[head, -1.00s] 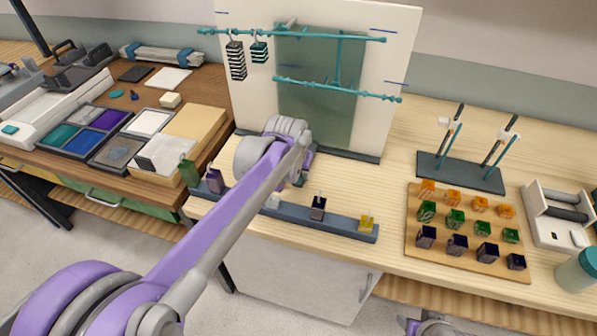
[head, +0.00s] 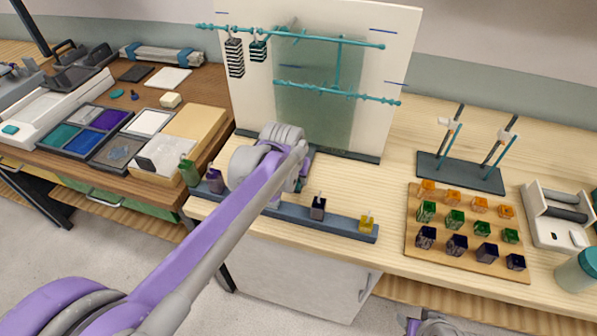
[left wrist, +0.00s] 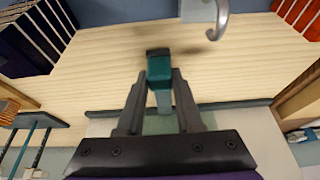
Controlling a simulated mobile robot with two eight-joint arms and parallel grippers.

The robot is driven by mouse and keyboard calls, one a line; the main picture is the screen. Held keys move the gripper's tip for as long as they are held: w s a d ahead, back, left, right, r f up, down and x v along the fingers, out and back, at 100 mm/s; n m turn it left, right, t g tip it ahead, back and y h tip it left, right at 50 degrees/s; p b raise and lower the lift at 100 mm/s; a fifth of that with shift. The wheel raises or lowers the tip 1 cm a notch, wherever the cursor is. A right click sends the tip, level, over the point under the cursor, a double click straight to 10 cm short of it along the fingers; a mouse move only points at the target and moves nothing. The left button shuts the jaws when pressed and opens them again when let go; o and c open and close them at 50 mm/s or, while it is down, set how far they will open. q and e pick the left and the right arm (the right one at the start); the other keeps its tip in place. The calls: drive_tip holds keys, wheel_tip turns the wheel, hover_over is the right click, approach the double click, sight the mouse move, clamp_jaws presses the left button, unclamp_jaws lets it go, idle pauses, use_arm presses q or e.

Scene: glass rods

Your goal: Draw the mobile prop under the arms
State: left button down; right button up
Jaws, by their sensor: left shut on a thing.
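The mobile's upper teal arm (head: 350,41) and lower teal arm (head: 330,90) hang before a white board. Two striped weights, a longer one (head: 234,58) and a shorter one (head: 258,50), hang near the upper arm's left end. A translucent green panel (head: 315,125) stands behind the arms; I cannot tell if it is the prop. My left gripper is hidden behind its arm in the head view, low before the board. In the left wrist view my left gripper (left wrist: 157,85) is shut on a teal block (left wrist: 158,68) with a pale stem.
A blue-grey rail (head: 335,220) with small hooked blocks runs along the bench's front edge. A wooden board (head: 420,250) of coloured cubes and a dark rod stand (head: 460,175) are on the right. Trays (head: 75,140) lie on the left bench.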

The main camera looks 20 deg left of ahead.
use_arm(q)
drive_tip(key=shift+s, duration=0.45)
drive_tip(key=shift+f, duration=0.1)
drive_tip(key=c, duration=1)
unclamp_jaws()
drive_tip(key=o, duration=0.4)
drive_tip(key=shift+s, duration=0.1)
drive_tip(key=shift+o, duration=0.2)
drive_tip(key=shift+r, duration=0.3)
drive_tip(key=p+v, duration=0.1)
drive_tip(key=v, duration=0.9)
drive_tip(key=shift+r, duration=0.2)
